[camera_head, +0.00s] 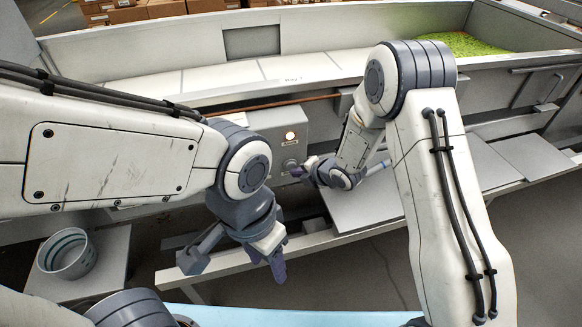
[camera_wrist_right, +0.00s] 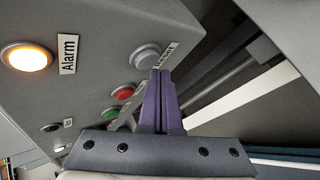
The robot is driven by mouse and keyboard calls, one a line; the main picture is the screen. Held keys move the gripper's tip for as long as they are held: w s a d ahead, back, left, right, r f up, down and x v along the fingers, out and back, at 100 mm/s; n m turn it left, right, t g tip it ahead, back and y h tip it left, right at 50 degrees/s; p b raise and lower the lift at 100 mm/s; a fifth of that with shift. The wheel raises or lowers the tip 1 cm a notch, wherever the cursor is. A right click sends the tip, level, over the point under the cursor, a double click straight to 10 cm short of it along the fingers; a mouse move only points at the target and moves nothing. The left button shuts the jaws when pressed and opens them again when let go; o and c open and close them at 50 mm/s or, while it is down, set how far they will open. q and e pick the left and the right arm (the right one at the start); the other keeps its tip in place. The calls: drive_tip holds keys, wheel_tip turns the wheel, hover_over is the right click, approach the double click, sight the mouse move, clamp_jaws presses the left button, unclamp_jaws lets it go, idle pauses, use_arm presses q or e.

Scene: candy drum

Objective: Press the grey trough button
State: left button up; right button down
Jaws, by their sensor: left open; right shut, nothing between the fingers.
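A grey control box (camera_head: 275,127) carries the buttons, and its face fills the left of the right wrist view. The round grey button (camera_wrist_right: 145,56) is at the top end of a slanted row there; the label beside it is partly hidden by my fingers. My right gripper (camera_head: 298,171) is shut and empty at the box's front. In the right wrist view its purple fingertips (camera_wrist_right: 161,73) overlap the picture just beside the grey button's lower right edge; I cannot tell if they touch it. My left gripper (camera_head: 272,258) is open and empty, hanging lower, away from the box.
A red button (camera_wrist_right: 123,92) and a green button (camera_wrist_right: 110,113) sit along the same row. A lit lamp (camera_wrist_right: 27,58) labelled Alarm is on the box. A ribbed bucket (camera_head: 67,254) stands at left. A long trough holds green candy (camera_head: 465,44) at the back right.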

drive_tip(key=shift+w+a, duration=0.1)
drive_tip(key=shift+w, duration=0.1)
drive_tip(key=shift+w+a, duration=0.1)
drive_tip(key=shift+w, duration=0.3)
idle(0.8)
drive_tip(key=shift+s+d+b, duration=0.25)
drive_tip(key=shift+s+b, duration=0.3)
drive_tip(key=shift+s, duration=0.25)
drive_tip(key=shift+s+d+b, duration=0.25)
drive_tip(key=shift+s+b, duration=0.1)
drive_tip(key=shift+s, duration=0.45)
drive_tip(key=shift+s+d+b, duration=0.3)
drive_tip(key=shift+s+b, duration=0.1)
drive_tip(key=shift+s, duration=0.35)
drive_tip(key=shift+s+d+b, duration=0.25)
drive_tip(key=shift+s+b, duration=0.1)
drive_tip(key=shift+s, duration=0.45)
